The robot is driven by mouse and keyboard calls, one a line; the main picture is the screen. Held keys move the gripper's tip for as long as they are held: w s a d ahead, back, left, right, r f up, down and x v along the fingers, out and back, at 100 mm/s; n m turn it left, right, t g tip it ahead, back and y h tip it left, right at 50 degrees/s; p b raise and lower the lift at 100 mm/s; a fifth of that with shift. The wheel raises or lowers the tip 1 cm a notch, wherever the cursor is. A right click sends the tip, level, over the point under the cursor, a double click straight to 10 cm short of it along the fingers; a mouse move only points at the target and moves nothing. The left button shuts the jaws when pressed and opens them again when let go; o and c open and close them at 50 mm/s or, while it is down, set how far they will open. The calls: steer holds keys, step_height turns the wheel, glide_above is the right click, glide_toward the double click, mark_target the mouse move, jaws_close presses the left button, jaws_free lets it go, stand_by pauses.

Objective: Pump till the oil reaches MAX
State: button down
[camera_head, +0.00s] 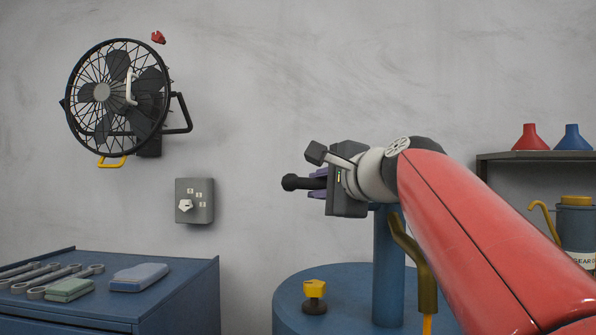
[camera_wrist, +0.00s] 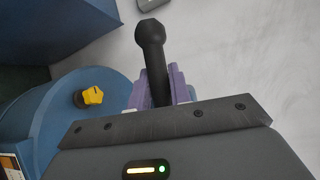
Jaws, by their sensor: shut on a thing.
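My gripper (camera_head: 318,183) is shut on the black pump handle, whose round knob (camera_head: 290,183) sticks out to the left past the fingers. In the wrist view the handle (camera_wrist: 154,62) lies between the purple fingers (camera_wrist: 160,88). The blue pump drum (camera_head: 340,285) stands below, with a blue column (camera_head: 388,265) rising from its top. A brass spout (camera_head: 420,262) curves down at the column's right, with a yellow stream (camera_head: 427,325) below its mouth. The far end of the handle is hidden behind my gripper and arm. No oil level or MAX mark is readable.
A yellow-topped knob (camera_head: 315,290) sits on the drum; it also shows in the wrist view (camera_wrist: 93,95). A blue cabinet (camera_head: 180,295) with wrenches and cloths stands left. A fan (camera_head: 115,95) and switch box (camera_head: 194,200) are on the wall. A shelf (camera_head: 540,156) holds funnels right.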

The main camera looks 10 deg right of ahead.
steer(key=shift+f+n+g+h, duration=0.3)
steer(key=shift+f+n+g, duration=0.15)
steer(key=shift+f, duration=0.25)
steer(key=c, duration=1.3)
jaws_free()
steer(key=v, duration=0.8)
steer(key=shift+w+f, duration=0.1)
